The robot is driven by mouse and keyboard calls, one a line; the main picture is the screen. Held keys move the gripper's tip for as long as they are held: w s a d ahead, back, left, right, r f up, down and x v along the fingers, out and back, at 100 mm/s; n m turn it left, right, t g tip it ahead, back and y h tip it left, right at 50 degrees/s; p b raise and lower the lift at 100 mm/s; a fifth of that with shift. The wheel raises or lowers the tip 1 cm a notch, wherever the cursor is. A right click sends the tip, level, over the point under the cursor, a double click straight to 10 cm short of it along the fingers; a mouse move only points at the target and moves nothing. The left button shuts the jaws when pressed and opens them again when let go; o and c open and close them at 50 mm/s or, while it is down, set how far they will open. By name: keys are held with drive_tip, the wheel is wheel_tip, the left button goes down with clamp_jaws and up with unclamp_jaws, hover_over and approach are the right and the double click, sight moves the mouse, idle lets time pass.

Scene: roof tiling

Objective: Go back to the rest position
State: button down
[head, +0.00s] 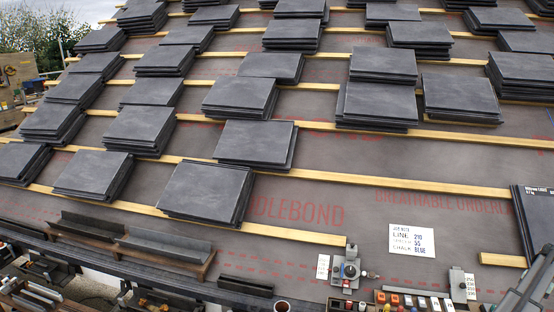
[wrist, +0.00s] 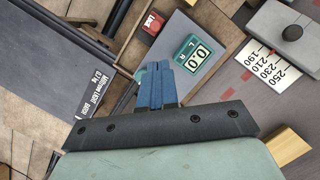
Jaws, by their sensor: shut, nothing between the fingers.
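My gripper (wrist: 158,78) shows in the wrist view as two blue fingers close together, with nothing between them. They point toward a small green display unit (wrist: 194,54) that reads 0.0. A dark part at the lower right edge of the head view may belong to my arm; I cannot see my fingers there.
Stacks of dark slates (head: 206,191) rest along wooden battens (head: 380,183) on the grey roof membrane. A white job note (head: 411,240) lies at the lower right. A gauge device (head: 348,268) and a dark panel (head: 538,215) stand nearby.

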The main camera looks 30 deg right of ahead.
drive_tip(key=a+f+h, duration=0.3)
drive_tip(key=a, duration=0.8)
drive_tip(key=w+a+f+n+y, duration=0.15)
drive_tip(key=w+a+f, duration=0.55)
drive_tip(key=a, duration=0.8)
drive_tip(key=w+a+f+n+g, duration=0.1)
drive_tip(key=w+a+f+n, duration=0.25)
drive_tip(key=w+a, duration=0.8)
drive_tip(key=w+a+f+n+y, duration=0.1)
drive_tip(key=w+a+f, duration=0.5)
drive_tip(key=a, duration=1.1)
drive_tip(key=s+a+f+n+g, duration=0.2)
drive_tip(key=a+n, duration=0.2)
drive_tip(key=a, duration=1)
drive_tip(key=s+a+f+n+g+h, duration=0.1)
drive_tip(key=a+n, duration=0.3)
drive_tip(key=a, duration=1)
drive_tip(key=s+a+f+n+g+h, duration=0.1)
drive_tip(key=s+a+f+n+g, duration=0.1)
drive_tip(key=a, duration=1.2)
drive_tip(key=shift+s+a+f+n+g, duration=0.45)
drive_tip(key=shift+s+n, duration=0.35)
drive_tip(key=shift+n, duration=0.2)
